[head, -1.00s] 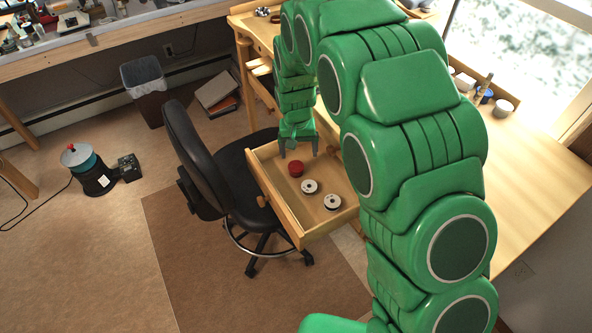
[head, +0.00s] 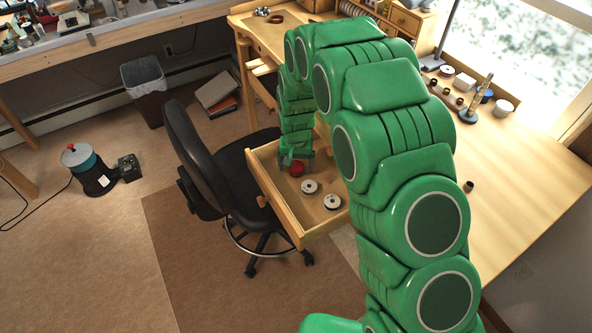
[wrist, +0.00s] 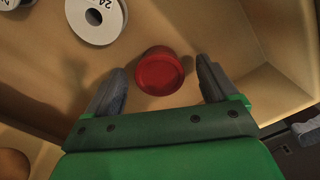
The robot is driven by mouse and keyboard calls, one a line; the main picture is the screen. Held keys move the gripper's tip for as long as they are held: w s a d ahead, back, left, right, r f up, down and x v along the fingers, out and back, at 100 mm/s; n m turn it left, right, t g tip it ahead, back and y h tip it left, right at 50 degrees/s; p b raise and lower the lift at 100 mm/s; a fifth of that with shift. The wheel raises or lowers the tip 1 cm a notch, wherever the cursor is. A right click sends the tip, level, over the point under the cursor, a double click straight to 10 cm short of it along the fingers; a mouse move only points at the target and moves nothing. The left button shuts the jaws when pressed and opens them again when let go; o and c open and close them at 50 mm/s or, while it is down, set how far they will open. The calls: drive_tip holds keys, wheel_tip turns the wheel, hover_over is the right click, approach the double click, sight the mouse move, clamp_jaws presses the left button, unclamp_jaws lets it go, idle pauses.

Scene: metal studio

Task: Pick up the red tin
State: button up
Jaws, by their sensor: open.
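The red tin (head: 296,168) sits in the open wooden drawer (head: 283,215), near its back left corner. It also shows in the wrist view (wrist: 160,73), round and upright with its top facing me. My gripper (head: 295,163) is down inside the drawer at the tin. In the wrist view my gripper (wrist: 160,88) is open, with one grey finger to the left of the tin and one to the right. There is a gap on both sides. The tin lies just ahead of and between the fingertips, and neither finger visibly touches it.
Two white spools, a nearer one (head: 332,202) and a farther one (head: 309,187), lie in the drawer beside the tin. The drawer walls stand close around my gripper. A black chair (head: 190,150) is left of the drawer. The wooden desk (head: 500,190) is at right.

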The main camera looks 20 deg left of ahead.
drive_tip(key=shift+f, duration=0.4)
drive_tip(key=shift+c, duration=0.3)
drive_tip(key=c, duration=1.1)
drive_tip(key=shift+r, duration=0.1)
drive_tip(key=shift+r, duration=0.65)
drive_tip(key=s+d+r, duration=0.6)
drive_tip(key=s+r, duration=0.5)
drive_tip(key=s, duration=0.1)
drive_tip(key=shift+s+d+r, duration=0.15)
drive_tip(key=shift+d+r, duration=0.15)
drive_tip(key=shift+d, duration=0.1)
